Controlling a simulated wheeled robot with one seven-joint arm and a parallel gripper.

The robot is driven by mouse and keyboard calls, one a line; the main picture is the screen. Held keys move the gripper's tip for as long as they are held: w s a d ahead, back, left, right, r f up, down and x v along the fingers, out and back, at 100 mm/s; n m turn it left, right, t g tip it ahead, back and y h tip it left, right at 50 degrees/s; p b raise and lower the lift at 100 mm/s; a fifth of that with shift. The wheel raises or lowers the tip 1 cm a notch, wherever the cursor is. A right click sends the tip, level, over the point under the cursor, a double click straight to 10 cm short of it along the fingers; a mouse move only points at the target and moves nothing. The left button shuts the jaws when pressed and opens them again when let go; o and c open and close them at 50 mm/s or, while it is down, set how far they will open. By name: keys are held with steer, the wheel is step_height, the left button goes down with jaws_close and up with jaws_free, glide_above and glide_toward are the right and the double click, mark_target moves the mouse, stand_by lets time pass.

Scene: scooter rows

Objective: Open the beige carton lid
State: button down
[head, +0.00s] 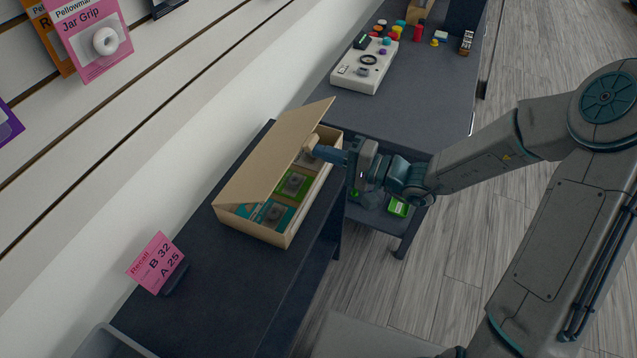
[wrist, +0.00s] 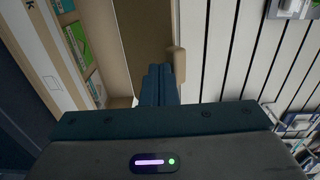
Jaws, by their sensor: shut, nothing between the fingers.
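The beige carton (head: 285,236) sits on the dark counter (head: 220,290). Its lid (head: 272,155) is raised part way and tilts up from the wall-side edge, so the inside shows. A pale tab (head: 311,143) sticks out from the lid's free edge. My gripper (head: 320,151) is shut and empty, with its fingertips at the tab, under the raised lid edge. In the wrist view the shut fingers (wrist: 160,82) are beside the tab (wrist: 178,64), apparently touching it, and the lid (wrist: 148,38) is a brown panel beyond them.
Several green and teal packets (head: 294,186) lie in the carton. A pink price sign (head: 158,263) stands in front of it. A white device (head: 365,66) and small colored items are on the far counter. A slatted wall with hanging packs (head: 90,35) is at the left.

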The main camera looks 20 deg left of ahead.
mark_target(310, 139)
steer(key=shift+r, duration=0.1)
steer(key=shift+w+a+r+p, duration=0.15)
steer(key=shift+a+r+p, duration=0.2)
steer(key=shift+a+r, duration=1.4)
steer(key=shift+f, duration=0.1)
steer(key=shift+w+a+r+b, duration=0.1)
steer(key=shift+a+r+b, duration=0.2)
steer(key=shift+a, duration=0.55)
steer(key=shift+w+a+r+b, duration=0.1)
steer(key=shift+a+b, duration=0.25)
steer(key=shift+a, duration=0.45)
steer(key=shift+a+r+b, duration=0.2)
steer(key=shift+a+b, duration=0.15)
steer(key=shift+a, duration=0.5)
steer(key=shift+a, duration=0.1)
steer(key=shift+w+a+r+b, duration=0.1)
steer(key=shift+a+b, duration=0.65)
steer(key=shift+a, duration=0.45)
steer(key=shift+w+a+r+b, duration=0.1)
steer(key=shift+a+b, duration=0.6)
steer(key=shift+a, duration=0.6)
